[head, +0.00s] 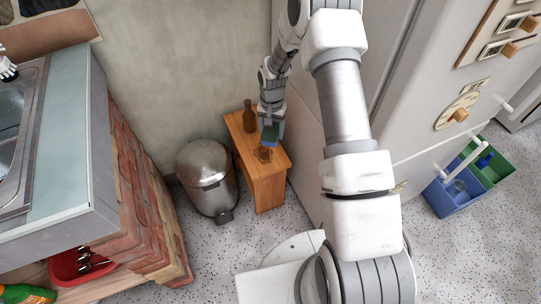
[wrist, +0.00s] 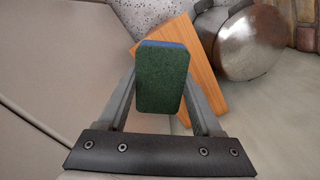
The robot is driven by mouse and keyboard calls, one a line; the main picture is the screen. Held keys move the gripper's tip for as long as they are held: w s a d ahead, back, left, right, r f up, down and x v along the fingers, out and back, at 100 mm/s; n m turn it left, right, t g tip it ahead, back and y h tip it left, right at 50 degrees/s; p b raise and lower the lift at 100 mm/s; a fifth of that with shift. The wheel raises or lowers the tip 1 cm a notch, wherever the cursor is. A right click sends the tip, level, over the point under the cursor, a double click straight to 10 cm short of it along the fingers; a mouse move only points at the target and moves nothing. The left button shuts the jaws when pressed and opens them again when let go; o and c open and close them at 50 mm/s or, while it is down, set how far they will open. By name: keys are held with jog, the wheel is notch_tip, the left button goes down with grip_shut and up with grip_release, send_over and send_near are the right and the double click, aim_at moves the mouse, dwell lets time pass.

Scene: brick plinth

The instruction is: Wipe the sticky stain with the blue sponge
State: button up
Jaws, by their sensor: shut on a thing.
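My gripper (head: 270,135) is shut on the blue sponge, above the small wooden stool (head: 270,180). In the wrist view the sponge (wrist: 162,80) shows a dark green face and a blue edge between my gripper's fingers (wrist: 160,95). In the head view the sponge (head: 270,133) is small and partly covered by the gripper. A dark brownish stain (head: 263,155) is on the stool top just below the sponge. I cannot tell whether the sponge touches the wood. In the wrist view the stool (wrist: 206,85) is behind the sponge, and the stain is hidden.
A brown bottle (head: 249,116) stands on the stool's back left part, close to my gripper. A metal pedal bin (head: 207,175) stands left of the stool. A white cabinet or fridge (head: 305,150) is close on the right.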

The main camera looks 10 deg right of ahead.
jog(key=m+b, duration=0.1)
jog(key=b, duration=0.3)
send_near(270, 162)
jog(key=shift+f+b, duration=1.35)
jog(key=shift+f, duration=1.05)
jog(key=shift+f+b, duration=0.85)
jog(key=shift+f, duration=0.15)
